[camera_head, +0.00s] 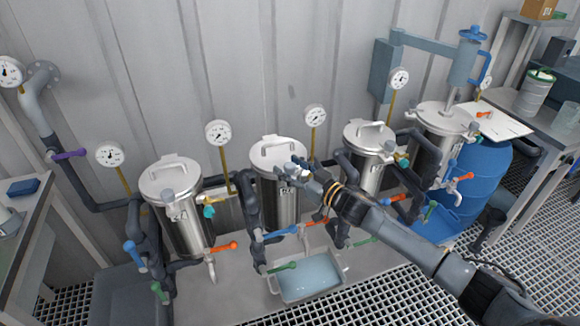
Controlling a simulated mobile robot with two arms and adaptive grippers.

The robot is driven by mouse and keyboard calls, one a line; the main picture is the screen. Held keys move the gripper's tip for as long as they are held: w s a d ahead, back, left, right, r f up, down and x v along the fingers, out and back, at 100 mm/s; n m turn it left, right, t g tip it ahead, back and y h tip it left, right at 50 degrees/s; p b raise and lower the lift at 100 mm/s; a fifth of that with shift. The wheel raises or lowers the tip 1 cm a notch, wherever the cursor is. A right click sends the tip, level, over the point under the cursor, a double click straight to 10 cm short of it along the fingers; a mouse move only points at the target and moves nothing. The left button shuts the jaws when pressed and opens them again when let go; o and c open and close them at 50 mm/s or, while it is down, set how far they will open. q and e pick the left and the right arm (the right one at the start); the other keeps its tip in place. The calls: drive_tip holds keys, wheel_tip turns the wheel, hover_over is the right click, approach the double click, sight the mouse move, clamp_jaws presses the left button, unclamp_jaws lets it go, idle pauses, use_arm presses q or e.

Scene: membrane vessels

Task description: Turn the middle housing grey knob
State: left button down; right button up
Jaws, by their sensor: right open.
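The middle housing (283,207) is an upright steel vessel with a domed, handled lid (272,151). My right gripper (292,169) is at the front right rim of this lid, its arm coming in from the lower right. It is open, with its fingertips where the grey knob would sit. The middle knob is hidden or cannot be told apart from the fingers, and contact cannot be told. Similar grey knobs show on the left housing (168,195) and the right housing (388,147). My left gripper is not in view.
Dark pipes with blue, red and green valve handles (280,232) run between the housings. Gauges (217,132) stand on thin yellow stems behind. A basin (310,297) of liquid sits below. A blue barrel (485,180) and a bench (512,105) are at right.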

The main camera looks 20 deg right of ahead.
clamp_jaws()
drive_tip(key=shift+n+g+y, duration=0.7)
drive_tip(key=shift+n+y, duration=0.1)
drive_tip(key=shift+y, duration=0.2)
unclamp_jaws()
